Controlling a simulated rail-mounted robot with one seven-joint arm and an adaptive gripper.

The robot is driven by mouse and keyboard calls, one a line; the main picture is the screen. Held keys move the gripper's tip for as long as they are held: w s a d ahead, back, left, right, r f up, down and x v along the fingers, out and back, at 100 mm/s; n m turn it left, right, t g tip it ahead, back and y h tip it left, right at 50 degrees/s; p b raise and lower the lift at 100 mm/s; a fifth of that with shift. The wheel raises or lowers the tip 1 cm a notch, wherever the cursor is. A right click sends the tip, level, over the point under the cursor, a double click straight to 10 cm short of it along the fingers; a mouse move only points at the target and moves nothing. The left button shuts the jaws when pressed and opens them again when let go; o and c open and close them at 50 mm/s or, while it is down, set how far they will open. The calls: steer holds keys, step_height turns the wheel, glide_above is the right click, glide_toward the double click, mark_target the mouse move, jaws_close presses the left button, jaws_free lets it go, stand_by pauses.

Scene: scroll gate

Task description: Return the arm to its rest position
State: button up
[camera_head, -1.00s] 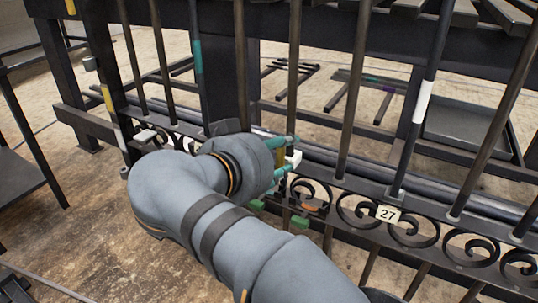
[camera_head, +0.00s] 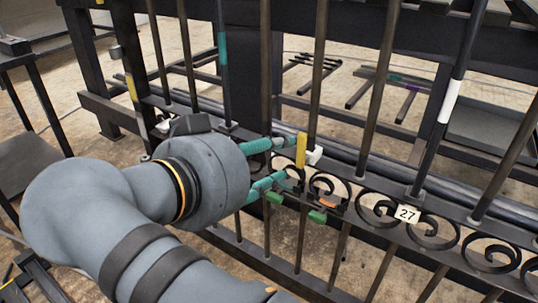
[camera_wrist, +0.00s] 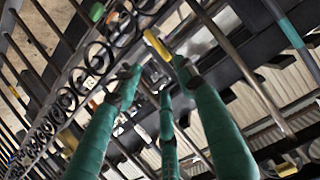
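My gripper (camera_head: 288,157) reaches in from the left in the head view, at the scroll gate's lower rail. Its teal fingers are spread apart, with nothing seen between them. The yellow piece also shows in the wrist view (camera_wrist: 156,45). Whether a fingertip touches the gate cannot be told. My arm is bent and stretched out.
The gate's black scrolls (camera_head: 379,209) and upright bars run close to the fingers. A number plate "27" (camera_head: 408,213) sits on the scrolls. Green pieces (camera_head: 318,216) and an orange one are low on the gate. A dark table (camera_head: 25,160) stands at the left.

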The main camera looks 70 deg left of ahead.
mark_target(301, 146)
steer(key=x, duration=1.2)
steer(key=shift+f, duration=0.15)
steer(key=shift+w, duration=0.15)
steer(key=shift+s+a, duration=0.1)
steer(key=shift+s, duration=0.15)
steer(key=shift+s, duration=0.1)
